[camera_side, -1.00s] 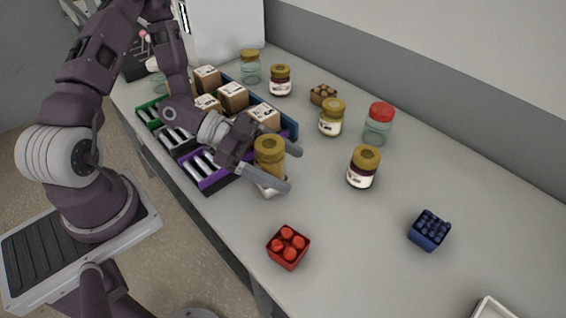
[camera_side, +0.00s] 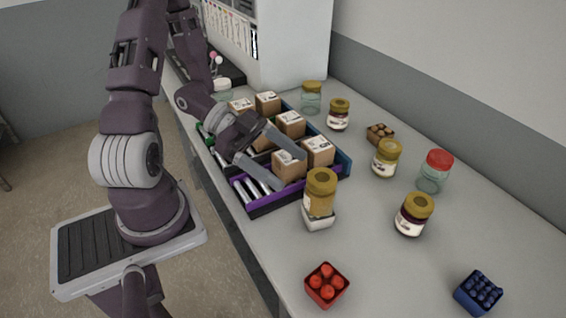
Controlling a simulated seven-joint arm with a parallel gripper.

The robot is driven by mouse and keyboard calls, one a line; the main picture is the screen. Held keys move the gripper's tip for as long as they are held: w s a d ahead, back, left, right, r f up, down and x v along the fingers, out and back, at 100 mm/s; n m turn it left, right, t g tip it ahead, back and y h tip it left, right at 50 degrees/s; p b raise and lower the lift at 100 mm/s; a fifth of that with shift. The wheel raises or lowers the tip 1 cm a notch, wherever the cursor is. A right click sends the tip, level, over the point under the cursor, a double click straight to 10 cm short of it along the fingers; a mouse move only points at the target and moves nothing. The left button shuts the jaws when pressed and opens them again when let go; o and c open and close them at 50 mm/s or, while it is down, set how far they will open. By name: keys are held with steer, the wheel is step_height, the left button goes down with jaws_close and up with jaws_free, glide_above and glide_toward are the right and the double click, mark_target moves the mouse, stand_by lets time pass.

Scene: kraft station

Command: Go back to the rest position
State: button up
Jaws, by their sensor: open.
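My gripper (camera_side: 291,172) is open, its two grey fingers spread apart. It is over the tray of boxes at the middle of the side view, and nothing is seen held between the fingers. A jar with a gold lid and amber contents (camera_side: 320,194) stands upright on a small white base (camera_side: 318,219), to the right of and below the fingers, apart from them. Brown cardboard boxes (camera_side: 318,151) stand in the tray around and behind the gripper. My arm partly hides the tray and some of the boxes.
The tray has a purple front section (camera_side: 262,203) with grey bars. A white cabinet (camera_side: 292,45) stands behind.

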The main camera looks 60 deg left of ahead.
steer(key=w+a+y, duration=0.2)
steer(key=w+y, duration=0.1)
steer(key=w+a+y, duration=0.1)
steer(key=w+y, duration=0.1)
steer(key=shift+w+a+f+n, duration=0.1)
steer(key=shift+f+n, duration=0.1)
steer(key=shift+n, duration=0.1)
steer(key=w+a+r+y, duration=0.1)
steer(key=y, duration=0.1)
steer(key=w+a+r+n+y, duration=0.1)
steer(key=a+y, duration=0.1)
steer(key=shift+w+t, duration=0.15)
steer(key=shift+t, duration=0.15)
step_height(320, 180, up, 9)
steer(key=s+a+n+y, duration=0.3)
steer(key=n+y, duration=0.2)
steer(key=y, duration=0.1)
steer(key=s+d+r+n+g+h, duration=0.1)
steer(key=s+d+r+n, duration=0.1)
steer(key=s+d, duration=0.4)
steer(key=s+d+r+n+g+h, duration=0.1)
steer(key=s+d+r+n+h, duration=0.1)
steer(key=s+d, duration=0.4)
steer(key=s+n, duration=0.1)
steer(key=s, duration=0.2)
steer(key=shift+s+r, duration=0.15)
steer(key=shift+s, duration=0.1)
